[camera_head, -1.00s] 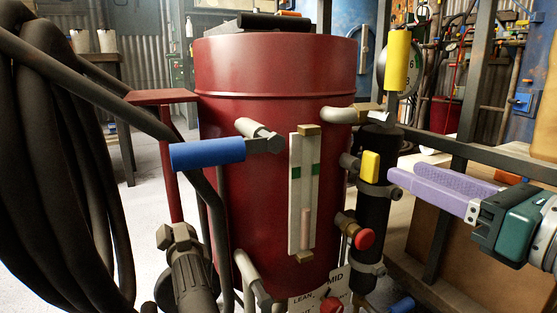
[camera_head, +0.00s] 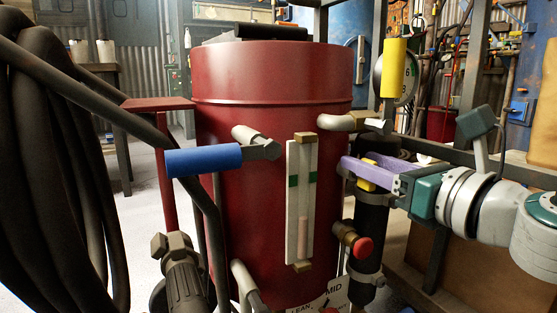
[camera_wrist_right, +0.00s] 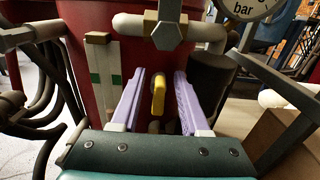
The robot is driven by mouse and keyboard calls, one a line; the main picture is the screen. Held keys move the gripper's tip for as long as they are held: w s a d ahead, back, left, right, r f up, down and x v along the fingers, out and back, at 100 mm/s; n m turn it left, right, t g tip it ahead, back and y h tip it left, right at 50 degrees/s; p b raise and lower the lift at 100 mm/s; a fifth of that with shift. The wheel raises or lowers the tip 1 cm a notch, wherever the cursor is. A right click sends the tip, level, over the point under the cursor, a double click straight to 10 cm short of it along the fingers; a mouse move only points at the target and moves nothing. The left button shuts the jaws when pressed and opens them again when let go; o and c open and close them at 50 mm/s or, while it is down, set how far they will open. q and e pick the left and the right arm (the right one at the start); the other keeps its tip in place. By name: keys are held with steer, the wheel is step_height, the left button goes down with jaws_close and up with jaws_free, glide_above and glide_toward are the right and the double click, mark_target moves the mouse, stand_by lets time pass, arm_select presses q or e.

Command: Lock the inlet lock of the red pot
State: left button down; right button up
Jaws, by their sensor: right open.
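The red pot (camera_head: 245,120) stands upright in the middle of the head view and also shows in the right wrist view (camera_wrist_right: 125,45). A small yellow tab (camera_head: 367,186) sits on the black cylinder (camera_head: 369,225) at its right; I cannot tell for certain whether it is the inlet lock. My right gripper (camera_head: 352,168) is at the tab with its lilac fingers open. In the right wrist view the tab (camera_wrist_right: 158,95) stands upright between the fingers (camera_wrist_right: 160,74), with a gap on each side. The fingers partly hide it in the head view. My left gripper is not in view.
A larger yellow handle (camera_head: 394,67) stands above, beside a pressure gauge (camera_wrist_right: 243,8). A red knob (camera_head: 363,248) sits below the gripper. A blue handle (camera_head: 203,160) is left of the pot's white sight plate (camera_head: 300,200). Thick black hoses (camera_head: 60,170) fill the left edge.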

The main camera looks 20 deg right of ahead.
steer(key=c, duration=0.7)
jaws_close()
steer(key=shift+d+m, duration=0.1)
steer(key=shift+m, duration=0.2)
steer(key=m+p, duration=0.1)
steer(key=m, duration=0.4)
steer(key=d+f+m+p, duration=0.1)
steer(key=m, duration=0.5)
steer(key=d+f+m+p, duration=0.1)
steer(key=m, duration=0.5)
steer(key=shift+w+d+f+p, duration=0.1)
steer(key=shift+f+p, duration=0.15)
steer(key=shift+p, duration=0.1)
steer(key=shift+m, duration=0.3)
